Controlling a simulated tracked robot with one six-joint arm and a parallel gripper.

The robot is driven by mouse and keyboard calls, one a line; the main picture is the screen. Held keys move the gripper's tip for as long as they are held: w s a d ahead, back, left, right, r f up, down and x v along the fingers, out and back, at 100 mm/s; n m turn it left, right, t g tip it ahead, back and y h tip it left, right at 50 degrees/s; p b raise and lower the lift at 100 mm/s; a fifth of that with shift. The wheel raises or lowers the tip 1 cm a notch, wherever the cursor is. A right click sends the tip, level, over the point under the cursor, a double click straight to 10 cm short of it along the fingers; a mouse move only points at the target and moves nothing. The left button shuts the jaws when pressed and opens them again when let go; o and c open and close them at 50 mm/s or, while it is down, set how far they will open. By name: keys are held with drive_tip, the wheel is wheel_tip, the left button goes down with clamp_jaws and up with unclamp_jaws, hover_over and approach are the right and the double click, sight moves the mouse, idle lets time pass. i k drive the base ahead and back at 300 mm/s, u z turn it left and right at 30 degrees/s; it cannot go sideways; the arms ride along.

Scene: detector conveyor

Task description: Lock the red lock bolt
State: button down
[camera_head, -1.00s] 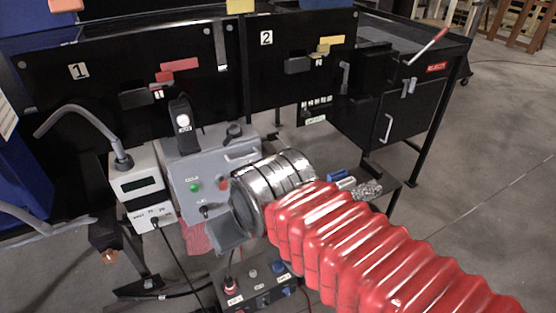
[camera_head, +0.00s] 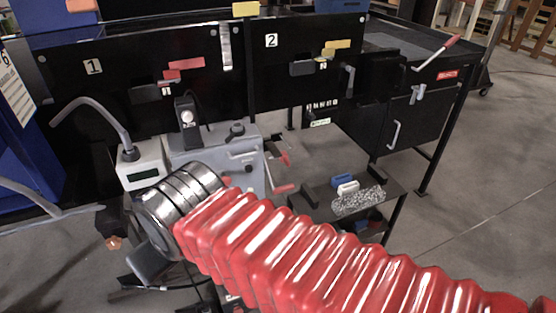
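A red bolt-like piece (camera_head: 172,75) sits on the black front of panel 1 (camera_head: 112,100), next to a black block (camera_head: 146,93). A separate red plate (camera_head: 187,64) is just above it; I cannot tell for certain which red part is the lock bolt. My red-sleeved arm reaches in from the lower right and ends in a shiny metal wrist. My gripper (camera_head: 150,264) shows as a dark grey finger part below the wrist, at lower left. It is well below the red pieces and apart from them. Its opening is hidden.
A grey control box (camera_head: 215,150) and a white meter (camera_head: 143,168) with a bent grey tube stand behind my wrist. Panel 2 (camera_head: 295,90) carries a yellow piece (camera_head: 337,44). A low black shelf (camera_head: 315,190) holds blue and white items. Open floor lies right.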

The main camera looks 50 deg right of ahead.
sight(284, 159)
drive_tip(key=u, duration=0.95)
drive_tip(key=k, duration=0.9)
drive_tip(key=z, duration=1.35)
drive_tip(key=i, duration=0.95)
drive_tip(key=z, duration=0.05)
